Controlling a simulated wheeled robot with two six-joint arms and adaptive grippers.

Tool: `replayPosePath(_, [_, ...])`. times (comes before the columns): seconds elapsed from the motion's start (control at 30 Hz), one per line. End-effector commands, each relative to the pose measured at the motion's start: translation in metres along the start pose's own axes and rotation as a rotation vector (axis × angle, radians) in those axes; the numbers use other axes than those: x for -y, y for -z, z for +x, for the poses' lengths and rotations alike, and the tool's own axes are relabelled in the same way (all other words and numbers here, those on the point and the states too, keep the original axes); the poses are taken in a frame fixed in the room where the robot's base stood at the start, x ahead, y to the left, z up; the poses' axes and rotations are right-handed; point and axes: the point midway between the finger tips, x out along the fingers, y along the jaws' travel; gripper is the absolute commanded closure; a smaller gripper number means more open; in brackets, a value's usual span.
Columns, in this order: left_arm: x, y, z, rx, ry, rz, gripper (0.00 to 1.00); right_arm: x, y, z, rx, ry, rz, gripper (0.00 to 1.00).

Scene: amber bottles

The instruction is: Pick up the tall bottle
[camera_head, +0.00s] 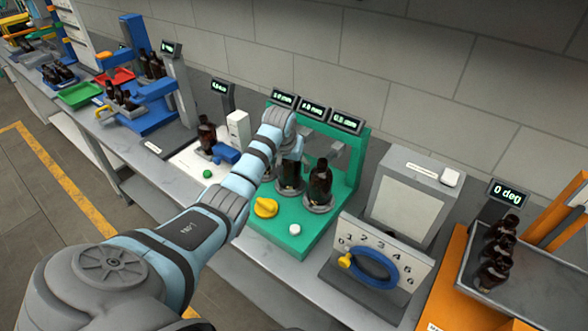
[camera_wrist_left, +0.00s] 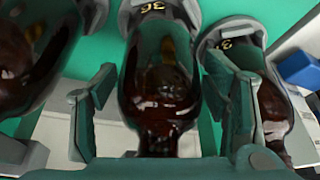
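Three dark amber bottles stand on the green station (camera_head: 300,232). The middle bottle (camera_head: 290,176) is under my left gripper (camera_head: 288,150), which hides its upper part in the head view. The right bottle (camera_head: 320,184) stands clear beside it; the third is mostly hidden behind my arm. In the left wrist view, my gripper's fingers (camera_wrist_left: 160,72) are open, one on each side of the middle bottle (camera_wrist_left: 160,95). A gap shows at the left finger; contact at the right finger is unclear. I cannot tell which bottle is tallest. My right gripper is not in view.
A yellow knob (camera_head: 265,207) and a white button (camera_head: 295,229) sit at the station's front. Displays (camera_head: 313,109) stand behind the bottles. A dial panel (camera_head: 378,260) and a grey box (camera_head: 405,200) stand to the right. More bottles (camera_head: 495,250) stand on a tray.

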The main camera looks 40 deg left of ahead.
Motion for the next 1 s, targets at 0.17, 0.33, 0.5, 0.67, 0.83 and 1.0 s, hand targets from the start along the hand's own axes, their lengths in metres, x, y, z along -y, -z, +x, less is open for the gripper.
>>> replayPosePath(0.17, [0.000,0.000,0.000,0.000,0.000,0.001,0.66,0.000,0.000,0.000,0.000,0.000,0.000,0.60])
replayPosePath(0.33, [-0.001,0.001,0.000,0.000,-0.001,0.002,0.80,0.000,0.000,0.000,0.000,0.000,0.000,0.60])
replayPosePath(0.5, [-0.002,0.001,-0.001,-0.001,-0.002,0.004,0.81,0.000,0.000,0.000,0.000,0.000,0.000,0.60])
replayPosePath(0.67, [-0.003,0.007,-0.013,-0.004,-0.002,0.004,0.81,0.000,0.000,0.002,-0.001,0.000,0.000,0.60])
replayPosePath(0.83, [-0.003,0.025,-0.053,-0.008,-0.003,0.004,0.81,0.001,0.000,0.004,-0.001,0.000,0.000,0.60])
replayPosePath(1.0, [-0.003,0.050,-0.115,-0.007,-0.005,0.004,0.81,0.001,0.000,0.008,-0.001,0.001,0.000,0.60])
